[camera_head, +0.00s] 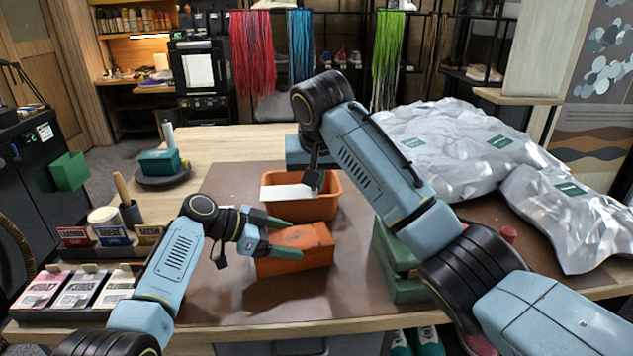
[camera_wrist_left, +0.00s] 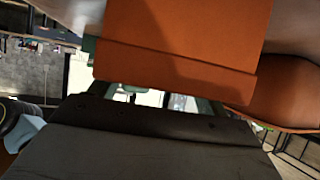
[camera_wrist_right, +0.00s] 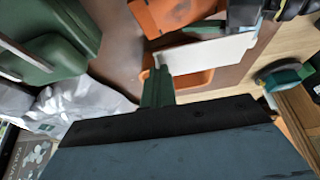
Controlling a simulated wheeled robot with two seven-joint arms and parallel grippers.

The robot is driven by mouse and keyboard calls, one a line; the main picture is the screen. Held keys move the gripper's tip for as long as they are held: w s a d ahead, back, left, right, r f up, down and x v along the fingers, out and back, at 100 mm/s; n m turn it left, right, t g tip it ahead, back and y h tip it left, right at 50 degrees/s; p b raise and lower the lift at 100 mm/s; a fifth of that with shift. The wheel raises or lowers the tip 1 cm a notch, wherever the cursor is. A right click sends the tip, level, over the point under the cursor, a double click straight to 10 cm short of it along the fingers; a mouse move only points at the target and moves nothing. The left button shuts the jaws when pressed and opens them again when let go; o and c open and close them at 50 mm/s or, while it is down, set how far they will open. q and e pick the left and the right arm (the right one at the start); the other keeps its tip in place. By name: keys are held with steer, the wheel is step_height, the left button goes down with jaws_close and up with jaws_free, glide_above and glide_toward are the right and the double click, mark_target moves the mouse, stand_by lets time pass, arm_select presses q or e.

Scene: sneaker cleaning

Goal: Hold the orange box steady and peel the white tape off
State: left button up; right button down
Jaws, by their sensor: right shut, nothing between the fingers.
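The orange box (camera_head: 312,240) lies on the brown mat in front of an orange bin. My left gripper (camera_head: 277,236) has one green finger along each side of the box and is closed on it; the box also fills the top of the left wrist view (camera_wrist_left: 185,30). The white tape (camera_head: 285,192) appears as a flat, stiff white strip over the left part of the bin, apart from the box. My right gripper (camera_head: 313,182) is shut and empty at the strip's right end. In the right wrist view the strip (camera_wrist_right: 210,53) lies beside its fingertips (camera_wrist_right: 157,65); contact is unclear.
The orange bin (camera_head: 328,203) stands just behind the box. A green crate (camera_head: 400,275) is to the right, partly hidden by my right arm. Silver bags (camera_head: 450,140) fill the back right. Small boxes (camera_head: 85,288) stand at front left. The front mat is clear.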

arm_select(q)
steer(key=o, duration=0.4)
steer(key=shift+o, duration=0.2)
steer(key=v, duration=1.2)
